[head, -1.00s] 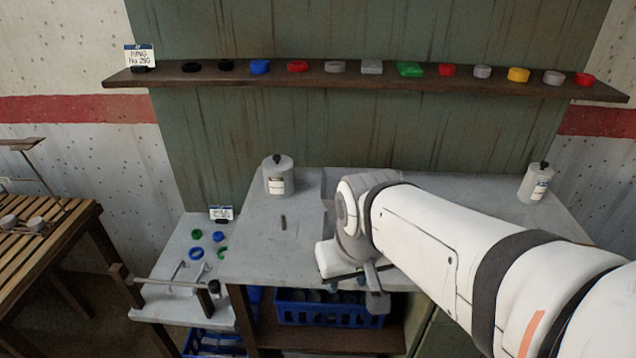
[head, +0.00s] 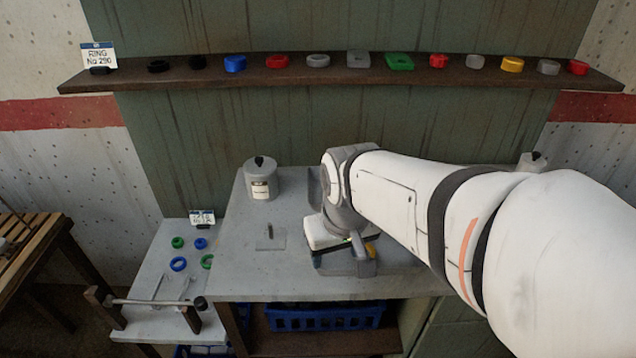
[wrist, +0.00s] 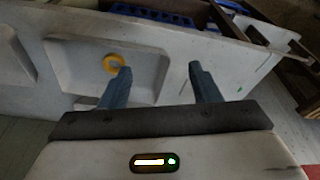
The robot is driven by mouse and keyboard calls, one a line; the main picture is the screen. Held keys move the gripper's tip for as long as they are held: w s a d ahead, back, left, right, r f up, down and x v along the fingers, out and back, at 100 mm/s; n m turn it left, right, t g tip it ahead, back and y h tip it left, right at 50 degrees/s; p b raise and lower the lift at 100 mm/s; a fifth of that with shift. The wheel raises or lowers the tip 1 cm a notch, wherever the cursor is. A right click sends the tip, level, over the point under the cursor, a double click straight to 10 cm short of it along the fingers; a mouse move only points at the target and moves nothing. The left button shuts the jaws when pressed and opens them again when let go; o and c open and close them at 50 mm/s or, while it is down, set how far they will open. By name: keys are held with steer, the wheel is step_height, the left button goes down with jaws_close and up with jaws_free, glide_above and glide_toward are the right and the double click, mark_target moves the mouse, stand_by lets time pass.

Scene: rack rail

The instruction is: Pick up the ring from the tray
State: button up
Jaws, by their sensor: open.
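A yellow ring (wrist: 113,62) lies in a pale, shallow tray (wrist: 82,72) in the wrist view, close to the left fingertip. My gripper (wrist: 160,69) is open, its two blue-grey fingers apart with nothing between them. The ring is left of the middle of the gap. In the head view my gripper (head: 345,262) hangs low over the workbench. A small yellow patch (head: 371,250) shows beside it, probably the ring, partly hidden by my gripper. My arm covers most of the tray in the head view.
A grey lidded canister (head: 262,182) and a small plate with an upright peg (head: 270,236) stand on the workbench (head: 240,275). A shelf (head: 300,80) above carries several coloured parts. A lower side table (head: 150,280) holds blue and green rings and a bar.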

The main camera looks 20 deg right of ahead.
steer(key=o, duration=0.3)
steer(key=shift+g, duration=0.7)
steer(key=w+d+p, duration=0.1)
steer(key=w+d, duration=0.1)
steer(key=w+d+f+p, duration=0.1)
steer(key=w+d+p, duration=0.1)
steer(key=w, duration=0.1)
steer(key=w+d+p, duration=0.2)
steer(key=w, duration=0.1)
steer(key=shift+d+f, duration=0.15)
steer(key=shift+f, duration=0.2)
steer(key=shift+o, duration=0.2)
steer(key=shift+n+g, duration=0.4)
steer(key=shift+g, duration=0.1)
steer(key=w+d+f+p, duration=0.1)
steer(key=d+f, duration=0.1)
steer(key=w+d+f+p, duration=0.1)
steer(key=d+f, duration=0.1)
steer(key=f, duration=0.1)
steer(key=w+d+f+p, duration=0.1)
steer(key=d+f, duration=0.1)
steer(key=shift+w+f, duration=0.3)
steer(key=shift+f, duration=0.1)
steer(key=f, duration=0.1)
steer(key=f+p, duration=0.1)
steer(key=f, duration=0.1)
steer(key=s+f, duration=0.1)
steer(key=shift+a+f+p, duration=0.3)
steer(key=shift+p, duration=0.1)
steer(key=shift+f, duration=0.6)
